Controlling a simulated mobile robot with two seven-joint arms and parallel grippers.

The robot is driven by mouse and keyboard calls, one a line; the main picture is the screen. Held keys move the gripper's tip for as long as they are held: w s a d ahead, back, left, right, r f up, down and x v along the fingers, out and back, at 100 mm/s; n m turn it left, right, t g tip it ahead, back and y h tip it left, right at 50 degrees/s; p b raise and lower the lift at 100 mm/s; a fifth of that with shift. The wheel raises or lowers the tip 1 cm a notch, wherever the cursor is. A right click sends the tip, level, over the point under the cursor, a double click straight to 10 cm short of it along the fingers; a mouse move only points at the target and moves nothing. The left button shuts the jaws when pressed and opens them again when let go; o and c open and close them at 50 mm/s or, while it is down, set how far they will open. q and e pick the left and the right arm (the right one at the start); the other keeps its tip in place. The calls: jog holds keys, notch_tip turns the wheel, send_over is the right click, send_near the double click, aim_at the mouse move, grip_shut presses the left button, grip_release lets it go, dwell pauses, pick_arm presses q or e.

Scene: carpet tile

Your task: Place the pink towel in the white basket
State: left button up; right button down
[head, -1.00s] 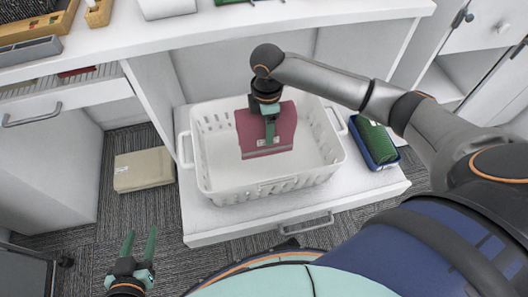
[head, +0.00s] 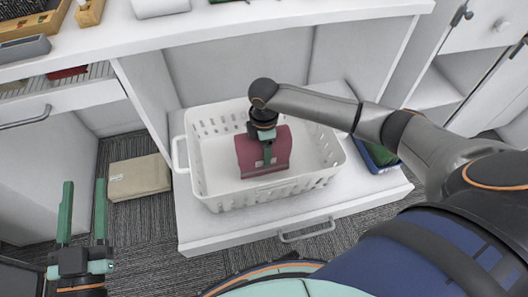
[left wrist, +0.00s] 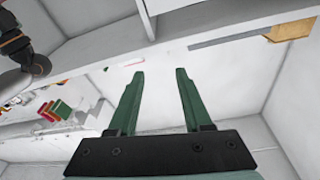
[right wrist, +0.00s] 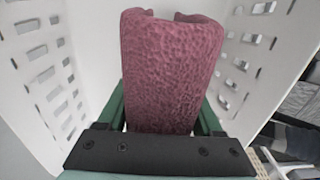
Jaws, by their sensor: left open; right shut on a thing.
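The pink towel (head: 262,152) is folded and sits inside the white basket (head: 205,182), between its slotted walls. My right gripper (head: 266,152) is shut on the towel and points down into the basket. In the right wrist view the towel (right wrist: 172,75) fills the space between the fingers, with basket walls (right wrist: 40,80) on both sides. Whether the towel touches the basket floor is hard to tell. My left gripper (head: 82,212) is open and empty at the lower left of the head view, apart from the basket. Its open fingers also show in the left wrist view (left wrist: 160,100).
The basket stands on a low white pull-out shelf (head: 345,195) under the white counter (head: 260,38). A blue tray (head: 378,155) is right of the basket, partly hidden by my right arm.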

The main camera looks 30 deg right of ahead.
pick_arm(q)
jog(key=r, duration=0.1)
jog(key=r+t+h, duration=0.1)
jog(key=shift+s+d+r+m, duration=0.1)
jog(key=shift+s+r+m, duration=0.15)
jog(key=shift+r+m, duration=0.1)
pick_arm(e)
jog(key=shift+f, duration=0.55)
jog(key=shift+f, duration=0.15)
jog(key=shift+c, duration=0.2)
grip_release()
pick_arm(q)
jog(key=shift+f, duration=0.1)
pick_arm(e)
notch_tip(320, 180, up, 7)
jog(key=shift+f+p, duration=0.1)
jog(key=shift+p, duration=1)
pick_arm(q)
jog(key=s+f+n+g+y, duration=0.2)
jog(key=f+g, duration=0.2)
jog(key=f, duration=0.6)
jog(key=s+f+n+g+y+p, duration=0.1)
jog(key=f+g, duration=0.4)
jog(key=f, duration=0.6)
jog(key=shift+s+a+f+n+y, duration=0.2)
jog(key=shift+s+a+n+y, duration=0.25)
jog(key=shift+s, duration=0.4)
pick_arm(e)
notch_tip(320, 180, up, 6)
jog(key=shift+f, duration=0.25)
